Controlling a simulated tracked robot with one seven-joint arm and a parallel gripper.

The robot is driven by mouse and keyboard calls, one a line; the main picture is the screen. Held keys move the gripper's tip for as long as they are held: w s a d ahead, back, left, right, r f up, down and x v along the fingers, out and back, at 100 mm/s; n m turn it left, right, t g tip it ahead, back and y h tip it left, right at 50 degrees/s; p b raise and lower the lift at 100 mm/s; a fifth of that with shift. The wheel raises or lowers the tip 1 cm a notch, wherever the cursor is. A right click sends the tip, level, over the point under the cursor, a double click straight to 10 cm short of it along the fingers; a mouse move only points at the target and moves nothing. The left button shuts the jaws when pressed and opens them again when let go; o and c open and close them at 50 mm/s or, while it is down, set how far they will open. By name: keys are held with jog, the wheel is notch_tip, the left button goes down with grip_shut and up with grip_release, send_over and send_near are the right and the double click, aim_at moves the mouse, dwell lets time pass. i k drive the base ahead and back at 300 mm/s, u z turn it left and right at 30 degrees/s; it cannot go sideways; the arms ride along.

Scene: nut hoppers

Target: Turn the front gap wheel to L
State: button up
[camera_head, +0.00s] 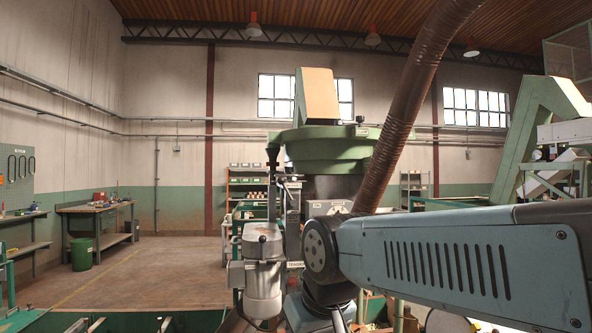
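A machine with a green round bowl (335,152) on top stands ahead of me, near the middle of the view. A grey motor-like drum (263,285) is on its lower left side. My blue-grey arm reaches in from the right and covers much of the machine's lower front. I cannot make out the front gap wheel or its L mark; they may be behind my arm or too small to tell. My gripper cannot be seen.
A brown ribbed hose (407,100) slopes down in front of the machine. Green-edged bins (135,322) lie at the bottom left. A workbench (97,228) and a green barrel (82,254) stand at the far left. The floor (170,270) between is clear.

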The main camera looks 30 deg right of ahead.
aim_at(289, 170)
jog(key=z, duration=0.15)
jog(key=k, duration=0.25)
jog(key=z, duration=0.85)
jog(key=i, duration=1.05)
jog(key=z, duration=0.05)
